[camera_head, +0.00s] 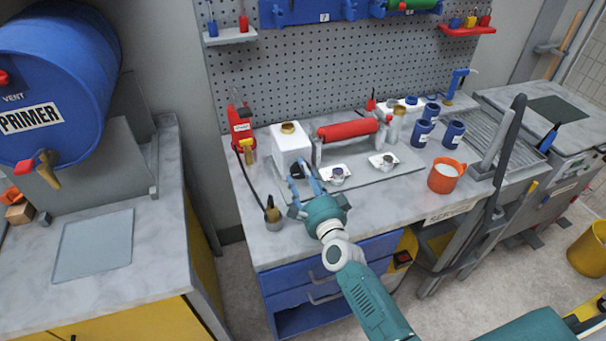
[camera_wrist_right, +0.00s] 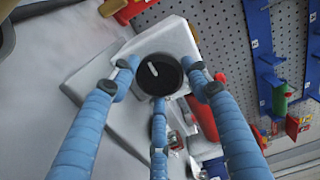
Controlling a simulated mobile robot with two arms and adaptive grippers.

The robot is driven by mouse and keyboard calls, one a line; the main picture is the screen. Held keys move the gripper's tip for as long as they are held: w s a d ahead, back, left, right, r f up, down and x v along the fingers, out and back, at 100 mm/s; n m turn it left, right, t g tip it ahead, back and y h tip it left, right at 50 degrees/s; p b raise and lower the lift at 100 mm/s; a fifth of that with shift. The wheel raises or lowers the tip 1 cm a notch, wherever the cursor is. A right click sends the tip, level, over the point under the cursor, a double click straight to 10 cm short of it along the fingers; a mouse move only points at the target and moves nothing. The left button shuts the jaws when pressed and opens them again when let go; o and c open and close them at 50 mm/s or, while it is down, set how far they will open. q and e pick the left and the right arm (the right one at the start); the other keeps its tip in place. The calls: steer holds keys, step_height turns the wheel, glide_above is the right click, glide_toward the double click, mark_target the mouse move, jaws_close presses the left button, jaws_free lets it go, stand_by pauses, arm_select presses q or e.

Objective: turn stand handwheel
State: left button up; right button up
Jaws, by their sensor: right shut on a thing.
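The handwheel is a small round black knob with a white mark (camera_wrist_right: 160,74), seen nearly face-on in the right wrist view. It also shows as a small black disc (camera_head: 296,170) in the head view, partly covered by my gripper, at the left end of the roller stand. The stand's red roller (camera_head: 347,130) lies across the grey plate (camera_head: 378,172). My right gripper (camera_head: 303,178) has its blue fingers around the knob; in the wrist view the fingertips (camera_wrist_right: 164,78) sit at its rim. The knob's underside is hidden. My left gripper is not in view.
Two white dishes (camera_head: 384,161) sit on the plate. An orange cup (camera_head: 446,175) and several blue jars (camera_head: 422,130) are to the right. A dark bottle with a brass top (camera_head: 272,212) stands left of my gripper.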

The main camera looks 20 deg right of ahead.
steer(key=n, duration=0.2)
steer(key=n+p, duration=0.1)
steer(key=n, duration=0.3)
steer(key=shift+f+n, duration=0.25)
steer(key=shift+n, duration=0.15)
stand_by(0.4)
steer(key=o, duration=1)
steer(key=shift+o, duration=0.7)
steer(key=shift+r, duration=0.15)
steer(key=shift+s, duration=0.1)
steer(key=s, duration=1.2)
steer(key=shift+d, duration=0.25)
